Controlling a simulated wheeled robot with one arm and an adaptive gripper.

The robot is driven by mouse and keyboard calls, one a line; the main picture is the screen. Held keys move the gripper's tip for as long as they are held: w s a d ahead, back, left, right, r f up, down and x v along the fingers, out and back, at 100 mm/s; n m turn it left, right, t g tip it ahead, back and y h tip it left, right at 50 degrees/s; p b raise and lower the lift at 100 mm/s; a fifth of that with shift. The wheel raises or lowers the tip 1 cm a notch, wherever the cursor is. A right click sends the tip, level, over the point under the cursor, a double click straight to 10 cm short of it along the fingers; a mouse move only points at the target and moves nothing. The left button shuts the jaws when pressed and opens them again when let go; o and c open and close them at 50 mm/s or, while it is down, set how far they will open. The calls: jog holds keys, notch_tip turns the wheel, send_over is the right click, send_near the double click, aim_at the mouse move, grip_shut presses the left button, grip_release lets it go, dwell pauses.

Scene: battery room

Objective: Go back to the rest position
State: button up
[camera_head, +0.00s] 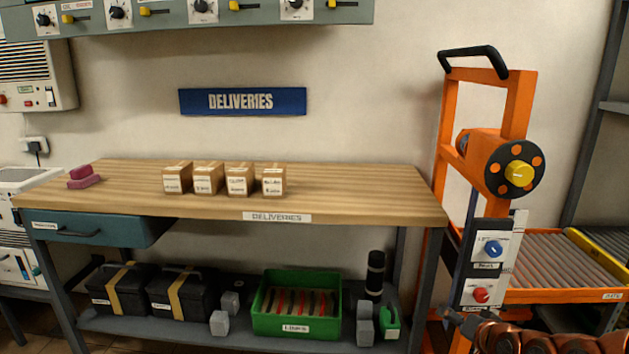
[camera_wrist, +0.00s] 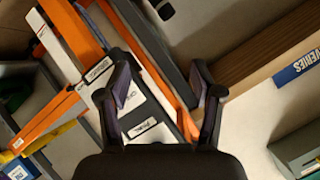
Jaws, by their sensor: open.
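My gripper (camera_wrist: 162,82) is open in the wrist view, with its two dark fingers spread and nothing between them. Behind the fingers, the wrist view shows the orange cart's white control panel (camera_wrist: 142,118) and orange frame, all tilted. In the head view my copper-coloured arm lies low at the bottom right, in front of the orange cart (camera_head: 520,95). I cannot make out the fingers clearly there.
The wooden deliveries bench (camera_head: 345,195) holds several small cartons (camera_head: 208,178) and a pink block (camera_head: 84,178). Its lower shelf carries black cases (camera_head: 180,292) and a green crate (camera_head: 296,331). A roller conveyor (camera_head: 560,262) stands at the right.

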jog(key=s+a+r+n+g+p, duration=0.2)
jog(key=s+a+r+g+p, duration=0.2)
jog(key=s+r+p, duration=0.3)
jog(key=s+a+r+n+g+h+p, duration=0.1)
jog(key=s+a+r+g+p, duration=0.4)
jog(key=s+r, duration=0.7)
jog(key=s+a+r+n+g+h+p, duration=0.1)
jog(key=s+a+r+n+g+p, duration=0.2)
jog(key=s, duration=1.6)
jog(key=a+r+g+p, duration=0.1)
jog(key=a+r+p, duration=0.2)
jog(key=r+p, duration=0.3)
jog(key=shift+s+a+r+g+p, duration=0.2)
jog(key=shift+a+r+g+p, duration=0.15)
jog(key=shift+r, duration=0.25)
